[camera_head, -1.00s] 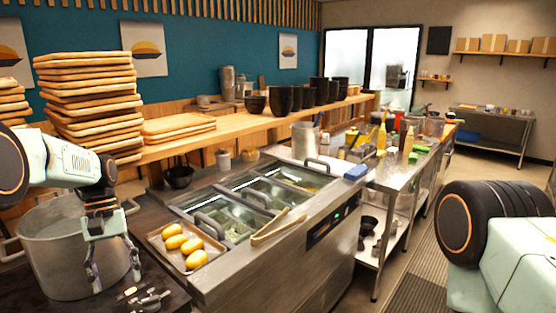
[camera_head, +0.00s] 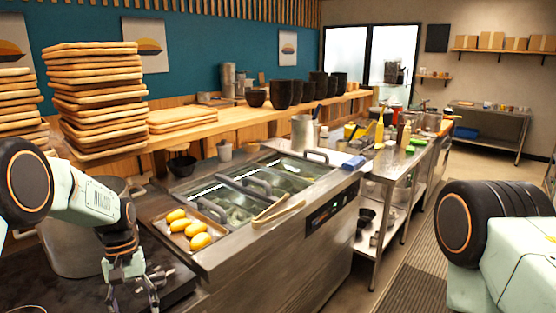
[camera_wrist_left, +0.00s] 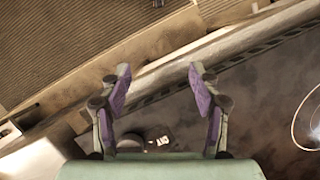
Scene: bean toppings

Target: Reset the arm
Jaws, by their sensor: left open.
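My left gripper (camera_head: 148,290) hangs from the left arm at the lower left of the head view, over the dark counter surface (camera_head: 190,272) in front of the large metal pot (camera_head: 68,250). In the left wrist view my left gripper (camera_wrist_left: 160,90) has its two purple-padded fingers spread apart with nothing between them. The dark surface and a pale edge lie below it. My right arm shows at the right edge of the head view, but its gripper is out of sight.
A tray (camera_head: 212,250) with several yellow oval items sits right of my left gripper. Tongs (camera_head: 277,212) lie on the steel topping station (camera_head: 290,260). Stacked wooden boards (camera_head: 97,100) stand behind. Open floor (camera_head: 400,240) lies to the right.

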